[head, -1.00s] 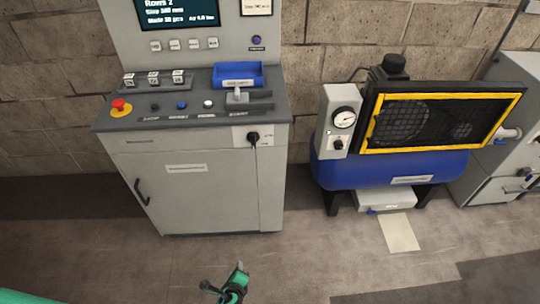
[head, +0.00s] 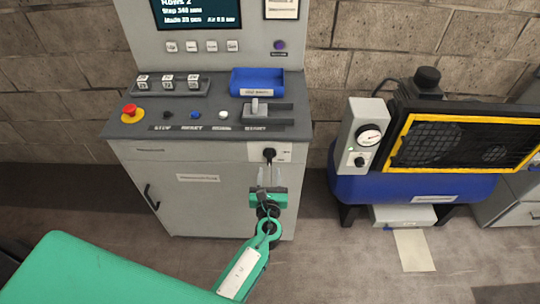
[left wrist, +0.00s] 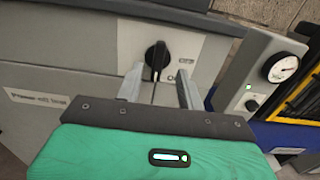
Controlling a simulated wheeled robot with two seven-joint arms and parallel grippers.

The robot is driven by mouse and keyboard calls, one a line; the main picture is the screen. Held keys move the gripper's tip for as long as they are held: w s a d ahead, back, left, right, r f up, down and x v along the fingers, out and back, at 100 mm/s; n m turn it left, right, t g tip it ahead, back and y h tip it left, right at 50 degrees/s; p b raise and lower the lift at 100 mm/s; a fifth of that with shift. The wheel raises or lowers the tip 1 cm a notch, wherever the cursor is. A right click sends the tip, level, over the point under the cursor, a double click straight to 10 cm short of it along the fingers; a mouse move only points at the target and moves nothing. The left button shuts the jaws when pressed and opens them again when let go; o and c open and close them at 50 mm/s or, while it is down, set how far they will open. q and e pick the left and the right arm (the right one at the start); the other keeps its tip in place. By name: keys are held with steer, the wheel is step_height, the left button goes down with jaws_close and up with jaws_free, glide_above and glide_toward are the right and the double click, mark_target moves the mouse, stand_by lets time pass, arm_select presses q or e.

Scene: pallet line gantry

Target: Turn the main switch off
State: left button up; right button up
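The main switch (head: 269,154) is a black rotary knob on a pale plate at the upper right of the grey cabinet's front. In the left wrist view the knob (left wrist: 157,56) has its grip roughly upright, between and just beyond my fingers. My left gripper (head: 268,178) is in front of and just below the switch in the head view. Its two fingers are apart and empty, and it also shows in the left wrist view (left wrist: 158,88). I cannot tell whether a finger touches the knob. My right gripper is not in view.
The grey control cabinet (head: 200,215) has a red emergency button (head: 130,113), a blue tray (head: 258,82) and a lever (head: 255,106) on top. A blue compressor (head: 410,188) with a gauge box (head: 362,137) stands to the right. Floor between them is clear.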

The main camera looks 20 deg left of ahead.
mark_target(269, 157)
arm_select(q)
steer(key=p+x, duration=0.1)
steer(key=x, duration=0.6)
steer(key=shift+w+a, duration=0.1)
steer(key=shift+w, duration=0.05)
steer(key=shift+f, duration=0.1)
jaws_close()
